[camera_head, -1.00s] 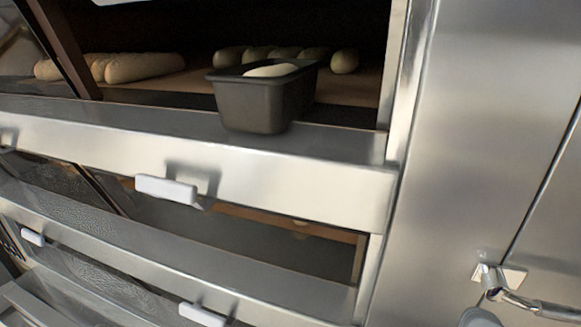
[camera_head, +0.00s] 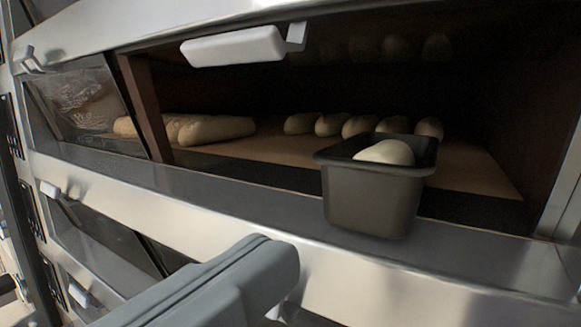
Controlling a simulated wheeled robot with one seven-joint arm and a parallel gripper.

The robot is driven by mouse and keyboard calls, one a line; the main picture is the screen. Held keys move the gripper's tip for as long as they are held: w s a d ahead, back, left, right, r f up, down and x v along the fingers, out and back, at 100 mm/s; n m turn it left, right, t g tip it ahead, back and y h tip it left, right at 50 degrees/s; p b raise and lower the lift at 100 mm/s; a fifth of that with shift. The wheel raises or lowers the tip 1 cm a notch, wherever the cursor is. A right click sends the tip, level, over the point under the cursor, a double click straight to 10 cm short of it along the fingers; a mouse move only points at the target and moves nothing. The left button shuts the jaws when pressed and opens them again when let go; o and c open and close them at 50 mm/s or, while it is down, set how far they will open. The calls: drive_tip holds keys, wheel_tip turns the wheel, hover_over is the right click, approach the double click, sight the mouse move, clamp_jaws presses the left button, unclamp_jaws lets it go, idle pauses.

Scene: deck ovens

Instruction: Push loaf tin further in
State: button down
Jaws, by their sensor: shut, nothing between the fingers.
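The dark loaf tin (camera_head: 372,203), with pale dough (camera_head: 386,152) inside, stands upright at the front of the open oven deck. Its near end is over the metal front ledge and its far end reaches toward the baking floor. My grey gripper (camera_head: 274,262) is in the lower middle, in front of the oven's metal front. It is shut and empty, to the left of and below the tin in the picture, apart from it. Part of my gripper is cut off by the bottom edge.
Several small dough pieces (camera_head: 360,126) lie behind the tin on the oven floor (camera_head: 270,147). Longer loaves (camera_head: 205,129) lie to the left. A white handle (camera_head: 235,46) hangs above the opening. The right oven wall (camera_head: 535,130) is beside the tin.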

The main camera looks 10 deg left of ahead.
sight(375, 136)
drive_tip(key=w+y, duration=0.1)
drive_tip(key=w, duration=0.2)
drive_tip(key=w+r+y, duration=0.1)
drive_tip(key=w, duration=0.3)
drive_tip(key=w+d, duration=0.1)
drive_tip(key=w, duration=0.3)
drive_tip(key=shift+w+r+n+y, duration=0.2)
drive_tip(key=shift+n+y, duration=0.1)
drive_tip(key=shift+y, duration=0.1)
drive_tip(key=shift+w+d, duration=0.15)
drive_tip(key=shift+w, duration=0.45)
drive_tip(key=shift+w, duration=0.1)
drive_tip(key=p+x, duration=0.2)
drive_tip(key=x, duration=1.9)
drive_tip(key=shift+w+d+r, duration=0.15)
drive_tip(key=shift+w+d, duration=0.05)
drive_tip(key=shift+w, duration=0.15)
drive_tip(key=shift+w+d, duration=0.1)
drive_tip(key=shift+w, duration=0.05)
